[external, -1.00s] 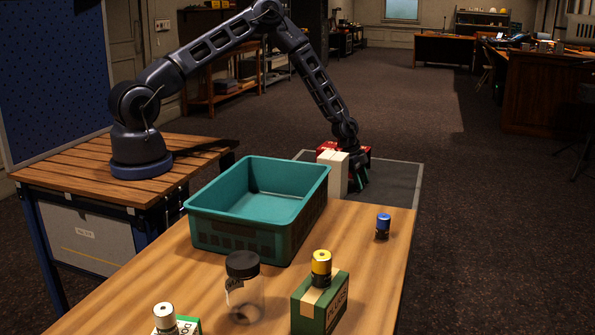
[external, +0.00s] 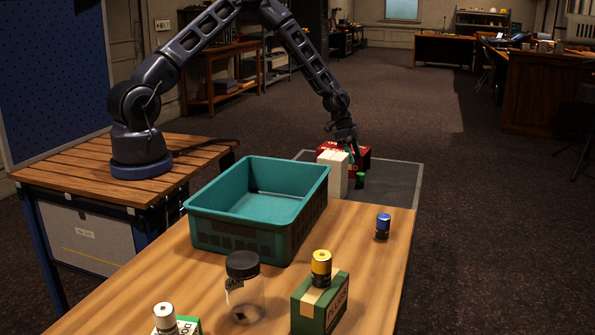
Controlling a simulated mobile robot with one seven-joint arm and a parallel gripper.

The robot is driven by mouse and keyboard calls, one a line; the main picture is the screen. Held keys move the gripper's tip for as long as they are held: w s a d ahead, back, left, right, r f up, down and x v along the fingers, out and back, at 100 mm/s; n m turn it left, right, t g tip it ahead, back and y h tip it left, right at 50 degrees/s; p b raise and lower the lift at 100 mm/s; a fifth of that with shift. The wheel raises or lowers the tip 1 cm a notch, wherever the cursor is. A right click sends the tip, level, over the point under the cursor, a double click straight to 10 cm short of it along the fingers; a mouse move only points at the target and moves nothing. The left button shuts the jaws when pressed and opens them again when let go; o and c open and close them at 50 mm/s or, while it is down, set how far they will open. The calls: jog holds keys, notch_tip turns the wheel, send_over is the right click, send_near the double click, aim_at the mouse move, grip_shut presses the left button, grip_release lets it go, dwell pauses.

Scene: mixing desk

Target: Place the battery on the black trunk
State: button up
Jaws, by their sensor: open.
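A small battery with a green top (external: 360,181) stands upright on the dark flat top of what looks like the black trunk (external: 397,186), beyond the wooden table. It is just right of a white box. My gripper (external: 354,158) is open and empty, a little above and behind the green-topped battery, apart from it. Other batteries are in view: a blue one (external: 383,227) upright on the table, a yellow-topped one (external: 321,268) on a green box (external: 320,303), and a white-topped one (external: 165,318) at the front left.
A teal crate (external: 215,236) stands on the wooden table (external: 365,270). The white box (external: 333,172) and a red box (external: 358,158) stand close to my gripper. A clear jar with a black lid (external: 242,265) is at the front. The trunk's right part is clear.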

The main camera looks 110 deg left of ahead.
jog(key=shift+v, duration=0.9)
jog(key=s+d+r+g+y, duration=0.1)
jog(key=s+d+r, duration=0.1)
jog(key=d+r, duration=1.25)
jog(key=s+d+r+g+y, duration=0.1)
jog(key=s+d+r, duration=0.2)
jog(key=d+r, duration=1.2)
jog(key=s+d+r+n+t, duration=0.1)
jog(key=s+d+r, duration=0.9)
jog(key=s+d, duration=0.1)
jog(key=s+d+r, duration=0.1)
jog(key=s+d, duration=0.3)
jog(key=s, duration=0.4)
jog(key=s+d+r+n+t+h, duration=0.1)
jog(key=s+d, duration=0.2)
jog(key=s, duration=0.6)
jog(key=shift+d, duration=0.35)
